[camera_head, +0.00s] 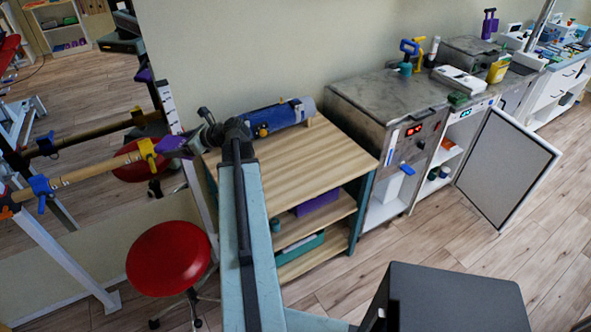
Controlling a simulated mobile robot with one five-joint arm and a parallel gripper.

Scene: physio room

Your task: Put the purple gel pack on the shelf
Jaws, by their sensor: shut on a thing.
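My gripper (190,138) is at the end of my arm, left of the wooden shelf unit. It is shut on the purple gel pack (174,146), which sticks out to the left of the jaws beside a yellow clamp. The gripper's fingers are small and partly hidden. The shelf unit (275,180) has a pale wooden top and open shelves below. A middle shelf (340,206) holds a purple box (316,202), and a lower shelf holds a teal tray (300,248). My arm covers the unit's left part.
A red stool (169,257) stands in front at the left. Wooden bars (95,172) with clamps run at left. A metal cabinet (385,105) stands right, and an open door (507,168) juts out beyond it.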

